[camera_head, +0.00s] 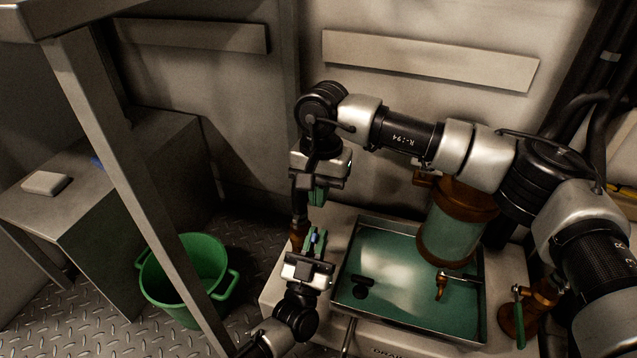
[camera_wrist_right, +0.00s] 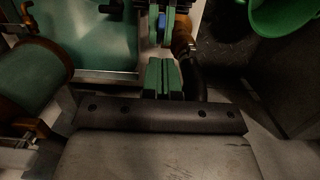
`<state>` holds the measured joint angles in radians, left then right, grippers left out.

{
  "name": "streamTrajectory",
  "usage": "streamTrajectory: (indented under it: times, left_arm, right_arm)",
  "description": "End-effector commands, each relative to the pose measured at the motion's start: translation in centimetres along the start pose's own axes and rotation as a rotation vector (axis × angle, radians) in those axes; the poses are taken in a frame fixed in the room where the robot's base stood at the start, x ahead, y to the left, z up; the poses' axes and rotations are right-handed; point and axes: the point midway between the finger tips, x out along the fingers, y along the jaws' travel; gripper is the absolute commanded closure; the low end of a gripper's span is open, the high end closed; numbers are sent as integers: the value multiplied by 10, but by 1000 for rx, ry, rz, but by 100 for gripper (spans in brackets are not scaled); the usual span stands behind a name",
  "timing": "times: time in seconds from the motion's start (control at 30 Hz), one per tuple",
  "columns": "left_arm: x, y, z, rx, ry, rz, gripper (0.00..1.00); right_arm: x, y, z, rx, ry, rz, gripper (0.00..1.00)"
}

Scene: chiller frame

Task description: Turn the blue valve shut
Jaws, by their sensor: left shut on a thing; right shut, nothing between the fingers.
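The blue valve shows only as a small blue patch (camera_head: 315,238) between the fingers of my left gripper (camera_head: 314,241), at the left side of the tray stand. The blue patch also shows in the right wrist view (camera_wrist_right: 161,25), next to a brown pipe fitting (camera_wrist_right: 182,38). My left gripper is shut on the blue valve and hides most of it; the handle's angle cannot be told. My right gripper (camera_head: 318,194) is shut and empty, apart from the valve and above it in the head view. Its green fingers also show in the right wrist view (camera_wrist_right: 163,78).
A metal tray (camera_head: 408,314) of green liquid lies right of the valve. A brown-rimmed glass vessel (camera_head: 450,225) stands over its back edge. A green-handled valve (camera_head: 519,318) is at the right. A green bucket (camera_head: 188,275) stands on the floor left, behind a slanting metal post (camera_head: 130,170).

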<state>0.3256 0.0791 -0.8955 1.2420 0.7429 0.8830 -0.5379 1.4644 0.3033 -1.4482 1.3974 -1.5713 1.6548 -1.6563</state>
Motion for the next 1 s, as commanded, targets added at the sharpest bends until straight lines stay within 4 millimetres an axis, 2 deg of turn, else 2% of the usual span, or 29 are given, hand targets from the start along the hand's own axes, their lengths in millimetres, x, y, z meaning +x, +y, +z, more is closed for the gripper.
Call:
streamTrajectory:
  times: [0.1,0.3,0.43,0.77,1.0]
  left_arm:
    - [-2,0,2,0,-7,1,100]
    - [-2,0,2,0,-7,2,100]
    - [-2,0,2,0,-7,2,100]
    - [-2,0,2,0,-7,2,100]
    - [-2,0,2,0,-7,2,100]
  right_arm:
    - [23,0,1,0,-4,1,100]
    - [47,0,1,0,-3,0,100]
    - [53,0,1,0,-1,-2,100]
    - [54,-1,1,-1,-2,-2,100]
    - [65,0,15,-1,-5,-1,100]
